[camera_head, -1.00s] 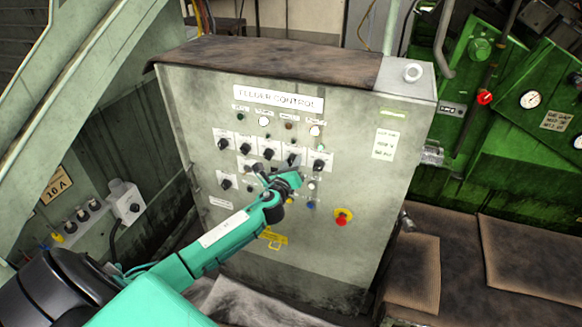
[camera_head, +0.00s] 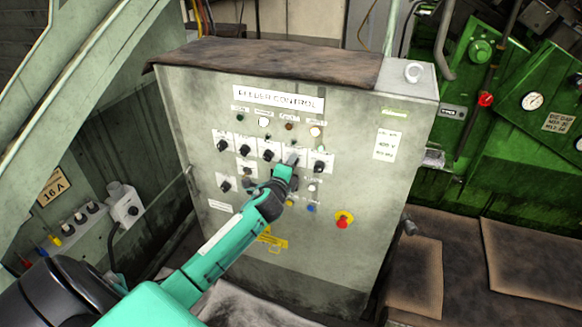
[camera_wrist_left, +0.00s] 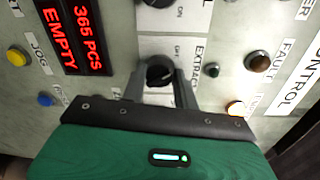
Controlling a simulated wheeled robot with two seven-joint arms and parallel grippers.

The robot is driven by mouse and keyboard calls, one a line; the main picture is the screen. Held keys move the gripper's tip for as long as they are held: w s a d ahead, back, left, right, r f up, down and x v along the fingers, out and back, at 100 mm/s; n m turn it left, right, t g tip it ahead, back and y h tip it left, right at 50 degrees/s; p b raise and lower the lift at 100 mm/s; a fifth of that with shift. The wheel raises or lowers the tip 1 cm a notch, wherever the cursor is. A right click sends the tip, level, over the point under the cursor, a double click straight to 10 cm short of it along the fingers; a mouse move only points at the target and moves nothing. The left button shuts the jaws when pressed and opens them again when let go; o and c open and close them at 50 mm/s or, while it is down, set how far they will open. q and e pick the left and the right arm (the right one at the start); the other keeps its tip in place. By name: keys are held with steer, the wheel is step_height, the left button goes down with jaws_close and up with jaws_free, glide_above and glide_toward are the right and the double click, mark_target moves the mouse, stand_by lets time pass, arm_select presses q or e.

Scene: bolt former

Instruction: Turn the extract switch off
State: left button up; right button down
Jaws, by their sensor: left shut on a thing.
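The extract switch (camera_wrist_left: 160,72) is a black rotary knob on a white plate beside the printed word EXTRACT in the left wrist view. My left gripper (camera_wrist_left: 160,86) is shut on this knob, one finger on each side of it. In the head view the left gripper (camera_head: 290,163) reaches up to the upper row of knobs on the grey feeder control cabinet (camera_head: 190,90). The knob's pointer direction is hard to read between the fingers. My right gripper is not in view.
Other black knobs (camera_head: 268,155) sit close beside the gripper. A red display (camera_wrist_left: 85,32) reads 365 PCS EMPTY. Green machinery (camera_head: 450,190) stands to the right of the cabinet.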

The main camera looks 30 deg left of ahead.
arm_select(q)
steer(key=shift+n, duration=0.9)
steer(key=o, duration=1)
steer(key=shift+a, duration=0.1)
steer(key=shift+b+v, duration=2.1)
steer(key=shift+v, duration=4.85)
